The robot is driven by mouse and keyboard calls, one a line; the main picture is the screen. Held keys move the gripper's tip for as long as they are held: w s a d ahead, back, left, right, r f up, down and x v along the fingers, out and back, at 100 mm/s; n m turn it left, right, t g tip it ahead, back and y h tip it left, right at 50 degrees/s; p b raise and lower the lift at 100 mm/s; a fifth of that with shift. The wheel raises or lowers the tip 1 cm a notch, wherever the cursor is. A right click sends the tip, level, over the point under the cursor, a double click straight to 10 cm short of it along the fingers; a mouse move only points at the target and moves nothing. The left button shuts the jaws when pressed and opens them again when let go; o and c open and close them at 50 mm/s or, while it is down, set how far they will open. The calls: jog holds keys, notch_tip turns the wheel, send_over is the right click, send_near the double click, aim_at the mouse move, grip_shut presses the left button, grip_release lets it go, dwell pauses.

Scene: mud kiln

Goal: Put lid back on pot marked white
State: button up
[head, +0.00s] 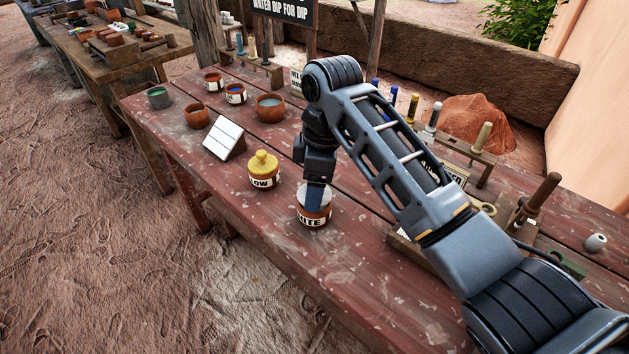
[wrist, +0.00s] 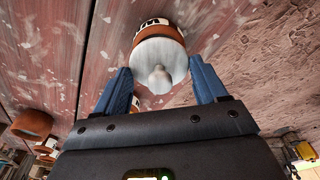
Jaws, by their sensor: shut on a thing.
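The pot marked white (head: 313,219) is a terracotta pot with a label, partly readable as "ITE", standing on the red table right of the yellow pot. Its white lid (head: 325,203) sits at the pot's mouth and looks level. In the wrist view the lid (wrist: 156,54) with its round knob covers the mouth, and the pot's rim and label (wrist: 155,24) show beyond it. My gripper (head: 314,190) is directly above the pot, shut on the white lid, with its blue fingers (wrist: 160,72) on either side. The fingers hide part of the lid in the head view.
A yellow-lidded pot (head: 264,172) stands close to the left. Behind it are a white tilted board (head: 224,140) and several open paint pots (head: 270,107). Brush racks (head: 470,152) and a tool block (head: 530,212) lie right, behind my arm. The table's front edge is near and bare.

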jog(key=shift+f+p, duration=0.55)
jog(key=shift+f, duration=0.15)
dwell(1.5)
jog(key=o, duration=1.1)
jog(key=shift+r+p, duration=3.5)
jog(key=shift+r, duration=0.3)
jog(key=shift+s+f, duration=0.1)
